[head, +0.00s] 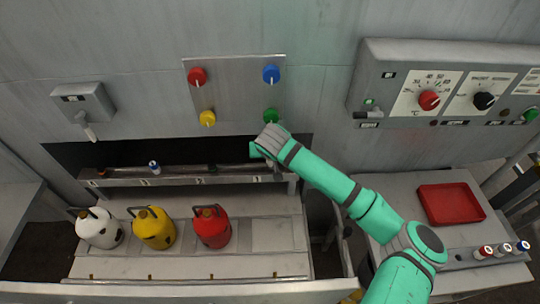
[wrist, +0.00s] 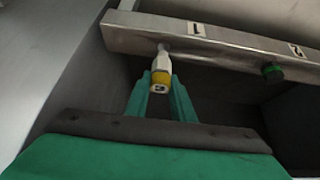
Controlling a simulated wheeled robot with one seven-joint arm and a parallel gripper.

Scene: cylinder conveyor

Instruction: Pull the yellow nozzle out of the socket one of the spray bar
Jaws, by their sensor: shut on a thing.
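The yellow nozzle (wrist: 160,77), with a pale upper part, is between the two green fingers of my gripper (wrist: 161,86) in the wrist view. My gripper is shut on it. The nozzle's pale end reaches up to the lower edge of the metal spray bar (wrist: 225,43), near the label 1. Whether that end is still seated in socket one or just clear of it, I cannot tell. In the head view, my gripper (head: 268,152) is at the right end of the spray bar (head: 225,180) and hides the nozzle.
A green nozzle (wrist: 272,71) sits at label 2. Blue (head: 154,167) and red (head: 100,172) nozzles are farther left on the bar. White, yellow and red canisters (head: 211,228) stand below. A red tray (head: 450,204) lies on the right table, near several small capped cylinders (head: 504,249).

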